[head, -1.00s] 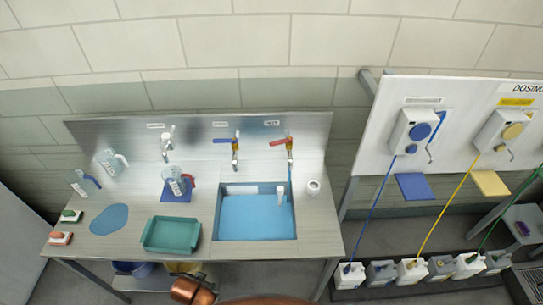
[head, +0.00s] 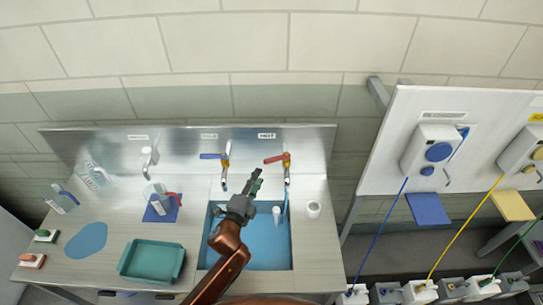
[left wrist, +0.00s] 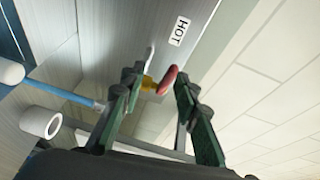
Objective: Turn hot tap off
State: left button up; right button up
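The hot tap's red handle (head: 277,158) points left from the tap under the HOT label (head: 267,136) on the sink's back panel. In the left wrist view the red handle (left wrist: 169,80) shows beyond and between my fingertips, with the HOT label (left wrist: 179,31) above it. My left gripper (head: 255,180) reaches over the sink, just short of the hot tap and a little left of it. In the left wrist view my left gripper (left wrist: 158,80) is open, its two green-padded fingers apart and empty. My right gripper is out of view.
The cold tap with a blue handle (head: 212,156) stands left of the hot tap. The sink (head: 215,262) holds blue water and a white cup-like item (head: 277,213). A white roll (head: 313,209) stands right of the sink. A teal tray (head: 150,262) sits left.

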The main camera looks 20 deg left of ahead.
aim_at(268, 164)
pick_arm(q)
jog(key=shift+m+h, duration=0.4)
jog(key=shift+m, duration=0.3)
jog(key=w, duration=0.2)
jog(key=w+d+r, duration=0.1)
jog(key=w, duration=0.1)
jog(key=w+d+r, duration=0.1)
jog(key=w, duration=0.1)
jog(key=shift+w+d, duration=0.2)
jog(key=shift+w, duration=0.15)
jog(key=shift+w+d+f, duration=0.1)
jog(key=shift+w, duration=0.85)
jog(key=c, duration=0.8)
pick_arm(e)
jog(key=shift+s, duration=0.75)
pick_arm(q)
jog(key=shift+p, duration=0.3)
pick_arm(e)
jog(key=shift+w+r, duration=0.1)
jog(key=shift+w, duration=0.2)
